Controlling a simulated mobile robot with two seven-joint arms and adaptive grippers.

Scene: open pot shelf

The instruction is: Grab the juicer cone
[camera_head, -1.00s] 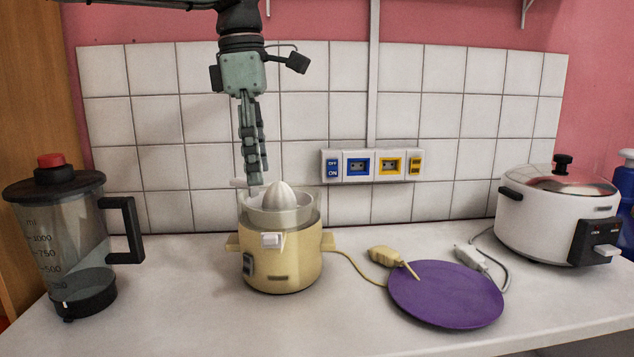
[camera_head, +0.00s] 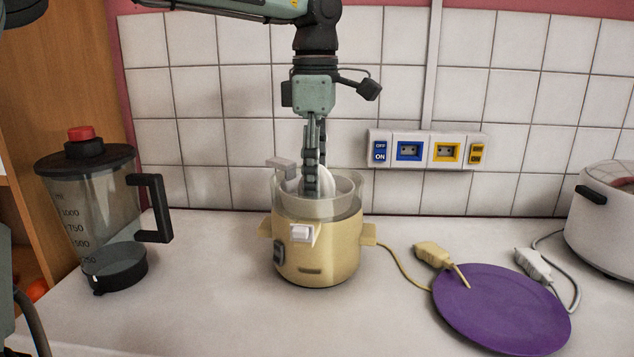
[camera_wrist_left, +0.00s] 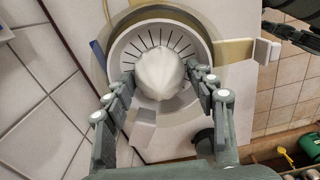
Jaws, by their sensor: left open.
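The white juicer cone (camera_head: 326,179) sits in the strainer on top of the cream juicer (camera_head: 322,255), inside its clear bowl. My left gripper (camera_head: 311,191) points down into the bowl and partly hides the cone in the head view. In the left wrist view the cone (camera_wrist_left: 160,73) lies between the two open fingers of my left gripper (camera_wrist_left: 163,85), with the slotted strainer around it. The fingertips are close to the cone's sides; I cannot tell whether they touch.
A blender jug (camera_head: 110,225) stands to the left and a purple plate (camera_head: 500,305) lies to the right. A cream plug (camera_head: 432,255) and a grey plug (camera_head: 532,264) lie near it. A white cooker (camera_head: 605,220) is at the right edge. Tiled wall (camera_head: 245,135) stands behind.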

